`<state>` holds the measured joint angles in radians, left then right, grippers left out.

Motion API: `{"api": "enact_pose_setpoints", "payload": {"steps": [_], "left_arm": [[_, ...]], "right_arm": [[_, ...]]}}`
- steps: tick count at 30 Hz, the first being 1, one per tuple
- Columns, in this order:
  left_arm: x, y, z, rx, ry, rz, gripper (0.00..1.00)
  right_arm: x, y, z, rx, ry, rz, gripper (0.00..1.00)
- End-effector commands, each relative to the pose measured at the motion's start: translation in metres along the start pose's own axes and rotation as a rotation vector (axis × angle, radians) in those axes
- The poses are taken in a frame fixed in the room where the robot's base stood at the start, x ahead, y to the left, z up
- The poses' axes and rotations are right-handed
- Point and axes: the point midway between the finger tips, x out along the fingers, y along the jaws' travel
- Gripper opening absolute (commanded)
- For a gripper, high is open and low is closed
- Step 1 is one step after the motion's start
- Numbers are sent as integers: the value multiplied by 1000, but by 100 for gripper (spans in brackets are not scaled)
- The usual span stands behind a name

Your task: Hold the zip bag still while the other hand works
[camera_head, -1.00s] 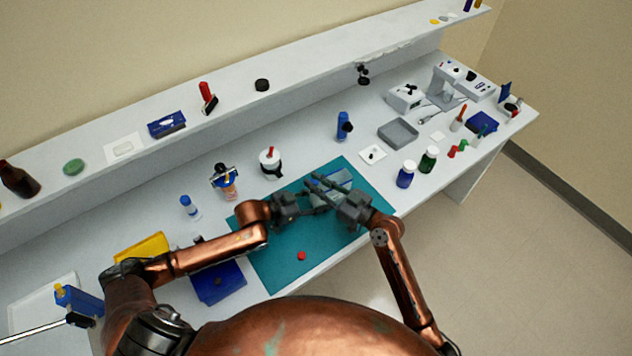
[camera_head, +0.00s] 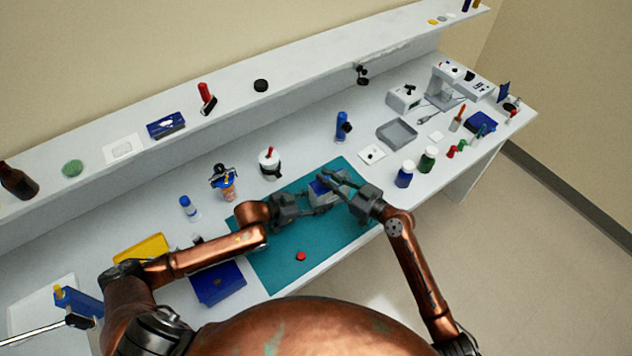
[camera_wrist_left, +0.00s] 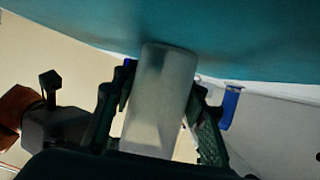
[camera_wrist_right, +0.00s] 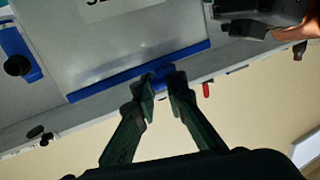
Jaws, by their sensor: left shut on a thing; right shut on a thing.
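The zip bag (camera_head: 322,198) is a pale, translucent bag above the teal mat (camera_head: 285,262), with blue at its top. My left gripper (camera_head: 304,206) is shut on the bag's side; in the left wrist view the bag (camera_wrist_left: 162,95) stands between its fingers. My right gripper (camera_head: 327,177) is at the bag's upper edge. In the right wrist view the bag (camera_wrist_right: 130,45) shows a blue zip strip (camera_wrist_right: 110,83) and part of a printed label (camera_wrist_right: 108,8). The right fingertips (camera_wrist_right: 163,82) are shut on a small blue piece at that strip. The fingers partly hide the bag in the head view.
A red cap (camera_head: 300,256) lies on the mat's front part. A blue box (camera_head: 217,283) stands left of the mat. A blue-bodied jar (camera_head: 405,174) and a green one (camera_head: 428,159) stand to the right. A white canister (camera_head: 270,164) is behind the mat.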

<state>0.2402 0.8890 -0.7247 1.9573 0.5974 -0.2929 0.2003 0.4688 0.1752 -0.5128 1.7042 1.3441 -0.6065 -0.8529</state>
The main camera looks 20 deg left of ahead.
Motion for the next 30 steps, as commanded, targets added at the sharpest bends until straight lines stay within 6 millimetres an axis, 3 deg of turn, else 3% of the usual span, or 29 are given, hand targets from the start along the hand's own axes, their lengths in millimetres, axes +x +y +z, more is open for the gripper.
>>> {"api": "enact_pose_setpoints", "payload": {"steps": [3, 9, 20, 21, 27, 30], "left_arm": [[0, -1, 0, 1, -1, -2, 16], [-1, -1, 1, 1, -2, -2, 16], [-1, -1, 1, 1, -2, -3, 16], [-1, -1, 1, 1, -2, -3, 16], [0, -1, 1, 1, -3, -2, 16], [0, -1, 2, 1, -3, -2, 16]], "right_arm": [[-14, 34, 1, -3, -6, 7, 0], [-26, 63, 2, 1, -3, 4, 0], [-29, 68, 1, -1, -2, 7, 0], [-29, 68, 1, -1, -2, 7, 14], [-29, 68, 1, -1, -1, 6, 28], [-28, 67, 1, -1, -1, 5, 29]]}}
